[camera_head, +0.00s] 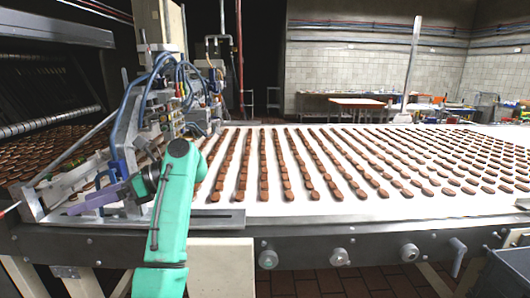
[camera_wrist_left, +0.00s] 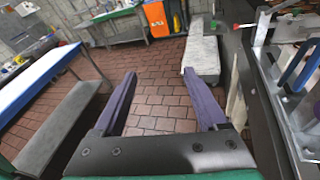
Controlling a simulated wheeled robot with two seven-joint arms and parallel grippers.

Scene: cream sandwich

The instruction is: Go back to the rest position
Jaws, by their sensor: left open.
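My left gripper (camera_head: 86,200) has purple fingers and shows at the left of the head view, at the end of my green arm. It is over the near left corner of the conveyor machine and points left. In the left wrist view its two fingers (camera_wrist_left: 159,76) stand wide apart with nothing between them, and the brick-red tiled floor shows through the gap. My right gripper is not in view.
Rows of brown biscuits lie on the white conveyor belt (camera_head: 312,205). A machine with blue hoses (camera_head: 180,85) stands behind my left arm. A metal frame (camera_wrist_left: 285,90) is close on the right in the left wrist view. A grey bin (camera_head: 508,272) is at lower right.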

